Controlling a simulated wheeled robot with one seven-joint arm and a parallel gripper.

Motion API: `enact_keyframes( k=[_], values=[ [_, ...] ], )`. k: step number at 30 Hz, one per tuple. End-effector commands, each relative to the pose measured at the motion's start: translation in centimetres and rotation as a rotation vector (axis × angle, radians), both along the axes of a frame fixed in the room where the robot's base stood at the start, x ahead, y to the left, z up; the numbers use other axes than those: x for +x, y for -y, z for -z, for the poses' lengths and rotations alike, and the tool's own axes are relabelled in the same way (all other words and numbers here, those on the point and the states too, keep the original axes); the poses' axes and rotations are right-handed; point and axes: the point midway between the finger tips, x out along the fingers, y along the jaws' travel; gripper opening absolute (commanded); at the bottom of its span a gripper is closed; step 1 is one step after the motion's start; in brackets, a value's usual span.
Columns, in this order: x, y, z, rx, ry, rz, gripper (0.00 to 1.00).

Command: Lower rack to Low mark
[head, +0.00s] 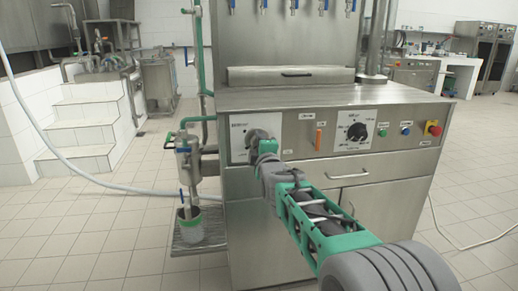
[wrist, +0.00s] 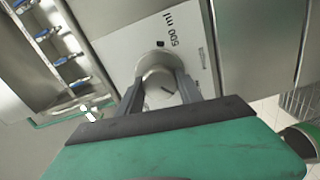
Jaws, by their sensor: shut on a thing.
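My gripper (head: 264,145) is at the left end of the machine's front panel, its fingers around a round grey knob (head: 252,136). In the wrist view the two dark fingers (wrist: 168,92) are closed on both sides of the knob (wrist: 157,66), which sits on a white plate (wrist: 130,45) marked "500 ml". The rest of the plate's marks are hidden or too small to read. A row of blue-handled taps (head: 292,5) hangs above the steel worktop. I cannot tell which part is the rack, and no Low mark is readable.
A black dial (head: 357,132) on a white plate, an orange lever (head: 318,138), several buttons and a red emergency stop (head: 433,128) share the panel. A bucket (head: 190,225) stands on a side shelf at left. A white hose crosses the left floor.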

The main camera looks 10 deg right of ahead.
Motion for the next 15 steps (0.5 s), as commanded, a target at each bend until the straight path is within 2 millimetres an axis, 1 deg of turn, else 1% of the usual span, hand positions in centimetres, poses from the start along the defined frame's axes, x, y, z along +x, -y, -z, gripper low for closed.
enact_keyframes(
  k=[6,15],
  values=[
    [0.0,-0.01,0.14,-0.092,-0.001,0.0,0.02],
    [0.0,0.0,0.07,-0.135,-0.001,0.0,0.02]
  ],
)
